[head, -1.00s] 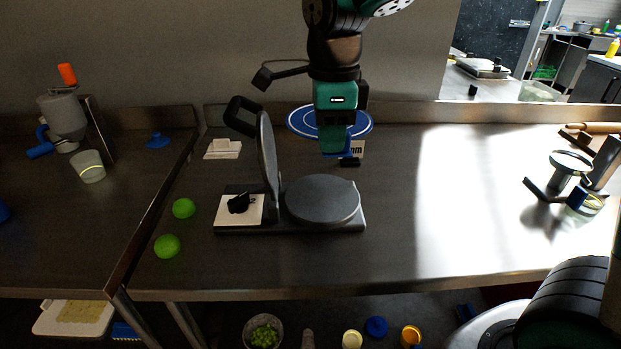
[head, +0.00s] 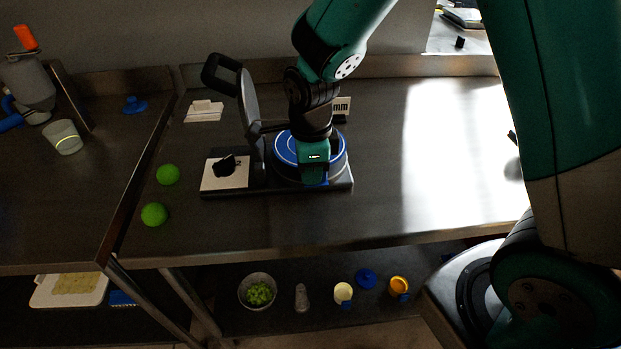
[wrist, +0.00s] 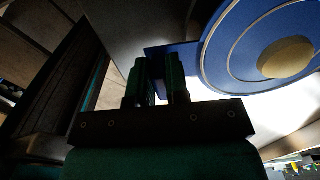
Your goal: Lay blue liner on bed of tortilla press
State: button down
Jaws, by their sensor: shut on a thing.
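The blue liner (head: 283,150) is a round sheet with white rings and a small tab. In the head view it is over the round bed of the tortilla press (head: 341,184) and covers most of it. I cannot tell whether it touches the bed. My gripper (head: 315,181) is shut on the liner's tab at the front right of the bed. In the wrist view the tab (wrist: 168,50) is between the fingertips (wrist: 158,62), and the liner (wrist: 232,58) spreads to the right with a tan centre. The press lid (head: 248,105) stands open, upright, left of the bed.
A white square with a black knob (head: 226,172) is at the press's left end. Two green balls (head: 160,195) lie left of the press. A white stack (head: 203,111) sits behind it. A small labelled card (head: 342,104) stands behind right. The counter to the right is clear.

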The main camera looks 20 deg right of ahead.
jog(key=shift+f, duration=1.5)
jog(key=shift+f, duration=0.15)
jog(key=c, duration=1.1)
grip_release()
notch_tip(320, 180, up, 12)
jog(key=shift+f, duration=0.15)
jog(key=shift+s+r, duration=0.1)
jog(key=shift+r, duration=0.25)
jog(key=s+a+r+n+y, duration=0.2)
jog(key=s+n, duration=0.7)
jog(key=n, duration=0.5)
jog(key=s+a+r+n+y, duration=0.2)
jog(key=s+r+n, duration=0.3)
jog(key=s+n, duration=0.4)
jog(key=n, duration=0.5)
jog(key=shift+s+a+n, duration=0.2)
jog(key=shift+a+n, duration=0.15)
jog(key=shift+n, duration=0.05)
